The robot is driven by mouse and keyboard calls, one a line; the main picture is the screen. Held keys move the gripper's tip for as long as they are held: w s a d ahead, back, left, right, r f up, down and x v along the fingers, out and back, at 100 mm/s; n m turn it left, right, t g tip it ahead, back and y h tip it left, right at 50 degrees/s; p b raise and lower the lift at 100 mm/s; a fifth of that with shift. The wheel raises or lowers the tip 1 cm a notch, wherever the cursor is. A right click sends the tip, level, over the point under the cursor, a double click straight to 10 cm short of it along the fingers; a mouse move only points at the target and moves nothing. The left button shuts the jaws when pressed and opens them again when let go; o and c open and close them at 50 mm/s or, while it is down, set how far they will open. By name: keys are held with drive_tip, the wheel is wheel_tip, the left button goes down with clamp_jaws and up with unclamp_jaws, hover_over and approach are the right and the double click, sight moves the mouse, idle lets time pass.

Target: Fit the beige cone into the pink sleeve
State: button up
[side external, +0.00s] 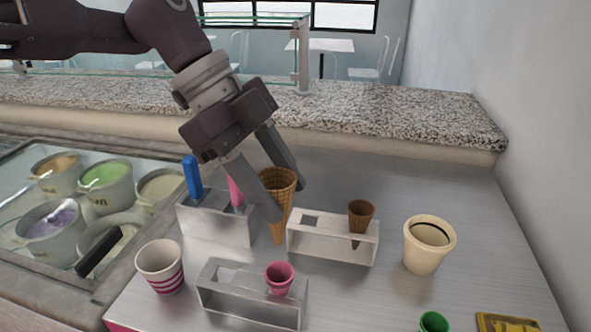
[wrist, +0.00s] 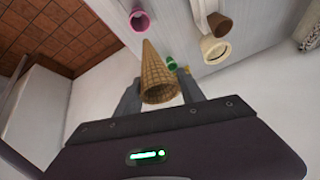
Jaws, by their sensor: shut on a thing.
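The beige waffle cone (side external: 278,200) is between the two fingers of my gripper (side external: 287,202), which is shut on it. In the side view it hangs point down, near upright, its tip between the white racks. In the wrist view the cone (wrist: 157,80) shows its open mouth toward the camera and its tip away. The pink sleeve (side external: 280,277) sits in the right part of the front white rack (side external: 250,305), mouth up. The cone is above and behind the sleeve, apart from it. I cannot tell the cone's exact height.
A second white rack (side external: 330,243) holds a brown cone (side external: 361,217). A cream cup (side external: 428,245) stands right, a striped cup (side external: 160,267) left. A metal holder (side external: 215,222) has blue and pink handles. A green sleeve (side external: 433,322) and yellow item (side external: 507,323) are at the front.

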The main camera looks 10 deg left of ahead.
drive_tip(key=shift+s, duration=0.2)
drive_tip(key=shift+w, duration=0.1)
hover_over(293, 276)
drive_tip(key=a, duration=0.2)
drive_tip(key=shift+w+f, duration=0.2)
drive_tip(key=shift+f, duration=2.7)
drive_tip(key=shift+f, duration=3.8)
drive_tip(key=o, duration=1.4)
drive_tip(key=v, duration=0.7)
